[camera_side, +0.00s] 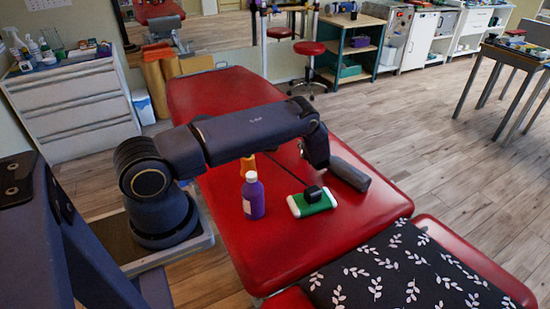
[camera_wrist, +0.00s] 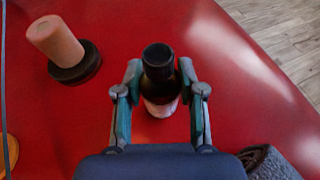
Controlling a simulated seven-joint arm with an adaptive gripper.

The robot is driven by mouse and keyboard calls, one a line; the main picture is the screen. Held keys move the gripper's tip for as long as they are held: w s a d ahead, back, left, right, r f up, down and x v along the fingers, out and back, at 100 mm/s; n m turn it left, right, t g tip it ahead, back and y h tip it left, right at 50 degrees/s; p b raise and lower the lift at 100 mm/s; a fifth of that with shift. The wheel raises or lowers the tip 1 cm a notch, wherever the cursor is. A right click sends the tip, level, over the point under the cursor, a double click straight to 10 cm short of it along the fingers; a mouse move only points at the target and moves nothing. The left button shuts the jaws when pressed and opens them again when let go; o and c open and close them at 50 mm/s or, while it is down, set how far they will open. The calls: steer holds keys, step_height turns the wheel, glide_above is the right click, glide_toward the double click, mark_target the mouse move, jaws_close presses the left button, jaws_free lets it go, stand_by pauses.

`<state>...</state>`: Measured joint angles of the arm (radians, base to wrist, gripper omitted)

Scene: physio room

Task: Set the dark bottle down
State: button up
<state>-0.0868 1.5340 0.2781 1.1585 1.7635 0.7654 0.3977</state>
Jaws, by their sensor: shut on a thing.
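The dark bottle (camera_wrist: 160,92) has a black cap and a pale label. In the wrist view it stands between the two fingers of my gripper (camera_wrist: 160,67), which are closed on its sides. The bottle looks upright over the red couch top (camera_wrist: 235,60). I cannot tell whether its base touches the surface. In the side view my gripper (camera_side: 318,152) points down over the red couch (camera_side: 290,245), and I cannot make out the dark bottle there.
A purple bottle (camera_side: 253,197) with a white cap stands on the couch. A grey roll (camera_side: 350,174) lies at right. A pinkish cylinder (camera_wrist: 56,41) leans over a dark disc (camera_wrist: 76,64).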

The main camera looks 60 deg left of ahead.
steer(key=shift+f, duration=0.1)
steer(key=o, duration=1.2)
steer(key=v, duration=1.2)
steer(key=s+d+r+n+g+h, duration=0.1)
steer(key=s+r+n, duration=0.35)
steer(key=r, duration=0.35)
steer(key=s+d+r+n+g+h, duration=0.25)
steer(key=r+n, duration=0.25)
steer(key=r, duration=0.3)
steer(key=s+d+r+n, duration=0.1)
steer(key=s+r+n, duration=0.3)
steer(key=r, duration=0.3)
steer(key=s+d+r+n+t+h, duration=0.2)
steer(key=s+d+r+n+h, duration=0.2)
steer(key=s+d, duration=0.4)
steer(key=s+d+r+n+t+h, duration=0.2)
steer(key=s+d+r+n+h, duration=0.3)
steer(key=s+d, duration=0.3)
steer(key=s+r, duration=0.1)
steer(key=s, duration=0.2)
steer(key=shift+s+r, duration=0.2)
steer(key=shift+r, duration=0.15)
